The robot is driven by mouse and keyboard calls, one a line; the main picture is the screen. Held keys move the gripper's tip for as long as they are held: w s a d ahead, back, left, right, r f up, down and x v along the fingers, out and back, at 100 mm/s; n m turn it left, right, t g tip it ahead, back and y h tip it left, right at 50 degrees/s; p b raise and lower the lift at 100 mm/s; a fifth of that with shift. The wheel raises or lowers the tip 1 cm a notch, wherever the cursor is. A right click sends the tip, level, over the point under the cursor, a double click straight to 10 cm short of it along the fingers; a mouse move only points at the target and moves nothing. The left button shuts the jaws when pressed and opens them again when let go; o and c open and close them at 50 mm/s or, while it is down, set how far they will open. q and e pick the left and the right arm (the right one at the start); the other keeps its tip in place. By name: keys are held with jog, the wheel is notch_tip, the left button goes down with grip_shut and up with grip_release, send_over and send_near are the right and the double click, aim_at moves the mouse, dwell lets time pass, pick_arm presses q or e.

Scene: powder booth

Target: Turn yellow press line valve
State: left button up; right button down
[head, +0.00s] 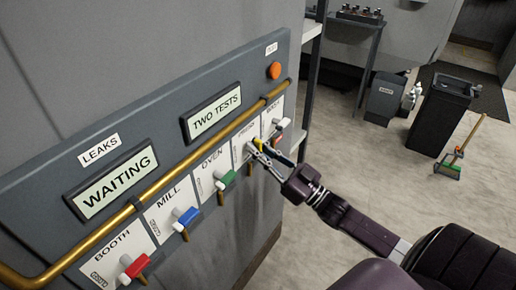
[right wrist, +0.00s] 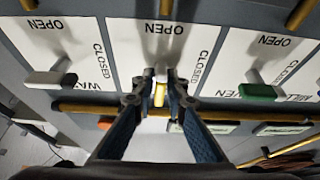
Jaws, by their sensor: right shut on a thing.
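The yellow press line valve handle (head: 258,143) is on the white PRESS plate (head: 240,151) of the grey wall panel. My right gripper (head: 264,154) is at this handle, its fingers reaching in from the right. In the right wrist view the right gripper's fingertips (right wrist: 161,82) are closed around the yellow handle (right wrist: 160,96), which is mostly hidden between them. The plate behind reads OPEN at the top and CLOSED at its right side in that view. How far the handle is turned is hard to tell. My left gripper is out of view.
Green OVEN (head: 225,180), blue MILL (head: 186,218) and red BOOTH (head: 135,266) handles line the panel. A white handle (right wrist: 50,77) neighbours the press plate. A brass pipe (head: 150,200) runs above the plates. Displays read WAITING (head: 117,183) and TWO TESTS (head: 214,114).

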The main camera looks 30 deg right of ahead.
jog(key=c, duration=2)
grip_release()
jog(key=shift+c, duration=0.2)
jog(key=v, duration=1.2)
jog(key=shift+f, duration=0.1)
